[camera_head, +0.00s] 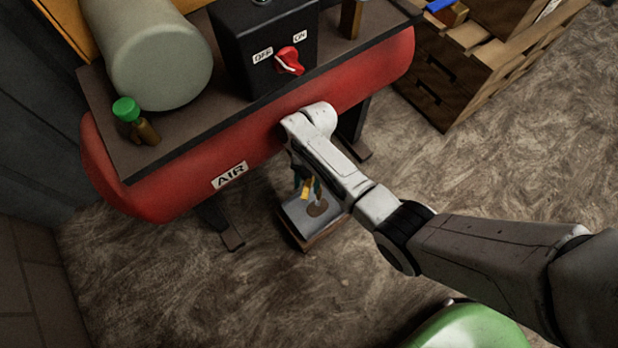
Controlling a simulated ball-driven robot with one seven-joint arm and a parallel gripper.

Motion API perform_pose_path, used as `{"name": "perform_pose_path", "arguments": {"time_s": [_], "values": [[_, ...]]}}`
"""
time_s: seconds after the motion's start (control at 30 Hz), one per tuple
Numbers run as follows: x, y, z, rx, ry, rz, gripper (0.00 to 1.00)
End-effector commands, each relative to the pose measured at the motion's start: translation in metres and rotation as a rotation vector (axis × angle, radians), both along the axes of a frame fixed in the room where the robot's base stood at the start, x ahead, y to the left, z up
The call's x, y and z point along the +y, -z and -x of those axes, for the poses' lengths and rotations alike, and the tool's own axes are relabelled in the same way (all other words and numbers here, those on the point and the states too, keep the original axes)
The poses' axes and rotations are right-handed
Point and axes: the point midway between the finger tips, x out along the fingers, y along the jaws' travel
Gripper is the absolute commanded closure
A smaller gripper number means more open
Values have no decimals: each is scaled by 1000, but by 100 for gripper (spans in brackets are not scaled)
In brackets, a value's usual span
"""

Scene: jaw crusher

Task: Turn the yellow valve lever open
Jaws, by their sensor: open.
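The yellow valve lever (307,188) shows as a small yellow piece under the red tank, just above a low grey-topped box (297,212). My white arm reaches in from the right, and its wrist bends down in front of the tank. My gripper (301,176) shows only as a small dark part below the wrist, close to the lever and partly hidden by my arm. It is open. I cannot tell whether it touches the lever. The lever's pivot and exact angle are too small and covered to make out.
The red air tank (200,178) carries a dark shelf with a grey cylinder (158,62), a green-capped fitting (127,110) and a black switch box (250,40) with a red knob. Floor is clear at lower left.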

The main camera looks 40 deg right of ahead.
Motion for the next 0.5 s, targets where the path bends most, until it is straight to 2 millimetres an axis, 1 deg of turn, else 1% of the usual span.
{"name": "perform_pose_path", "arguments": {"time_s": [0.17,0.27,0.37,0.43,0.5], "values": [[0,-2,0,0,0,0,53],[0,-10,0,-2,1,0,53],[0,-25,0,-2,1,0,53],[0,-39,1,-1,2,-1,53],[1,-50,13,1,2,-2,53]]}}
